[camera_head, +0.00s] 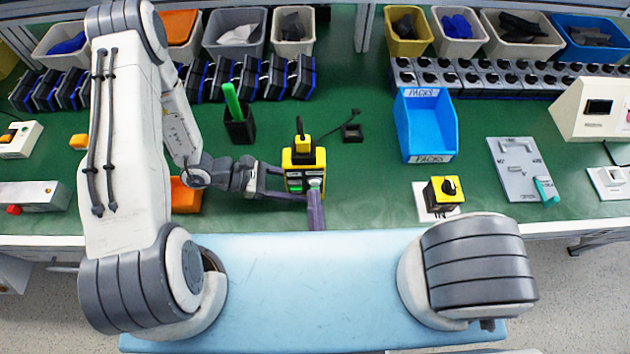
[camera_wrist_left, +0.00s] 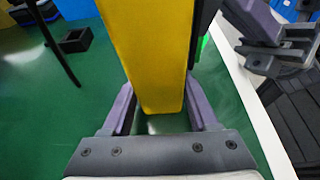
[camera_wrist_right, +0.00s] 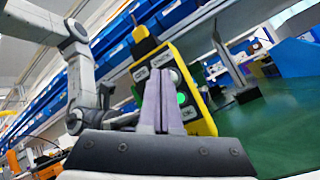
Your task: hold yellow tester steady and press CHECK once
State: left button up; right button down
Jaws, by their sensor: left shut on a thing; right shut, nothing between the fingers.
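The yellow tester (camera_head: 303,158) is upright over the green bench, with a dark panel on its front. My left gripper (camera_head: 281,182) is shut on it from the left; its fingers also flank the yellow body (camera_wrist_left: 152,50) in the left wrist view. My right gripper (camera_head: 316,188) is shut and empty in front of the panel. In the right wrist view, its fingertips (camera_wrist_right: 159,76) overlap the tester's panel (camera_wrist_right: 142,74), beside a lit green spot (camera_wrist_right: 181,99). They hide part of the panel. I cannot tell whether they touch it, nor read which label is CHECK.
A yellow-and-black rotary switch (camera_head: 443,193) sits on a white plate right of the tester. A black holder (camera_head: 239,128) with a green stick stands at back left. A blue PACKS bin (camera_head: 428,130) stands back right. An orange tray (camera_head: 186,196) lies beside my left arm.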

jog(key=shift+s, duration=0.2)
jog(key=shift+s, duration=2.5)
pick_arm(q)
jog(key=o, duration=1.5)
